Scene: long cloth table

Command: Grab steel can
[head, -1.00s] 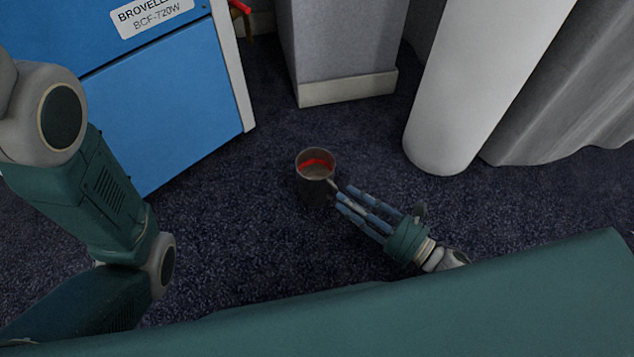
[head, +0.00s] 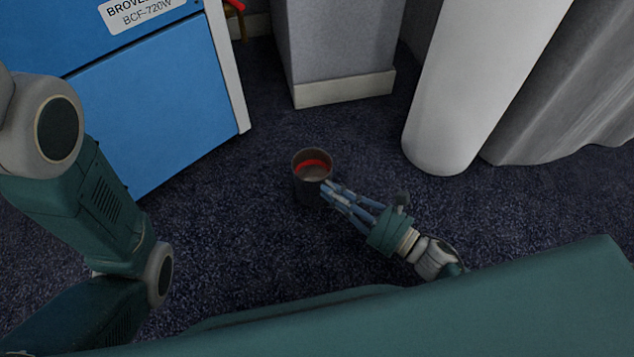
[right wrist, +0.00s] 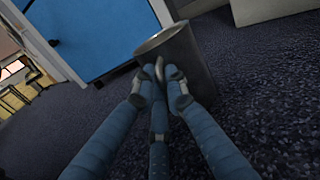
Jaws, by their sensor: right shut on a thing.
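The steel can (head: 311,185) is a dark grey, open-topped cylinder with a red band inside its rim. It stands upright over the dark carpet in the middle of the head view; whether it touches the floor is hard to tell. My right gripper (head: 330,189) reaches it from the lower right and is shut on its near right side. In the right wrist view the blue fingers (right wrist: 158,85) come together against the can (right wrist: 190,62) and hide part of its side. My left arm shows at the left, but its gripper is out of view.
A blue cabinet (head: 150,110) stands at the left. A grey block (head: 340,45) with a pale base is behind the can, and a white column (head: 470,95) and grey curtain (head: 570,85) are at the right. Dark carpet (head: 240,240) around the can is clear.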

